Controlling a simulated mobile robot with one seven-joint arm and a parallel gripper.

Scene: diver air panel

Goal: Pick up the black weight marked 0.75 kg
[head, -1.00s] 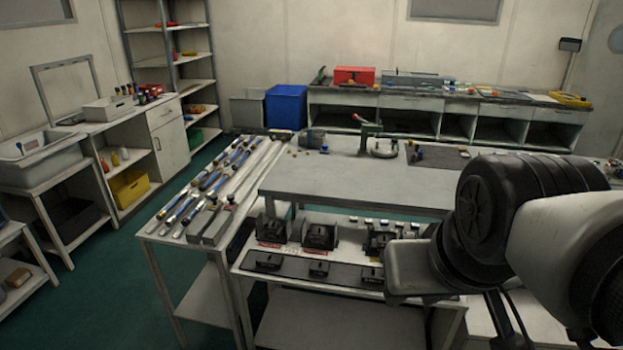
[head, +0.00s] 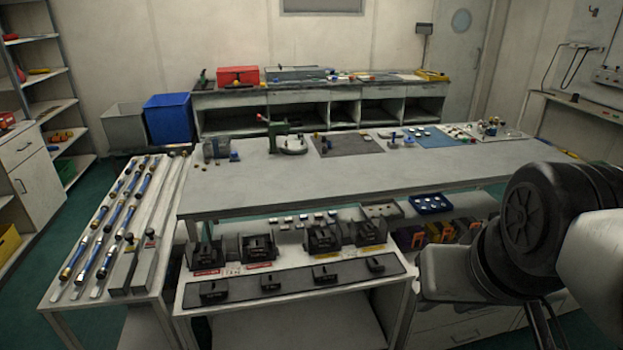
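Several small black blocks with raised handles sit in a row on a dark strip at the front of the low bench (head: 200,307): one at the left (head: 214,292), two in the middle (head: 270,281) (head: 326,273), and one at the right (head: 375,264). Larger black blocks (head: 206,254) (head: 259,248) (head: 324,239) (head: 371,233) stand behind them, with red or yellow labels in front. The markings are too small to read, so I cannot tell which is 0.75 kg. My arm fills the right side; my gripper's fingers cannot be made out.
A grey table (head: 300,185) stands behind the low bench, holding a green clamp-like tool (head: 284,138) and small parts. A side table (head: 85,290) with blue-banded tubes is at the left. A blue tray (head: 431,203) lies right of the blocks. Green floor shows at the lower left.

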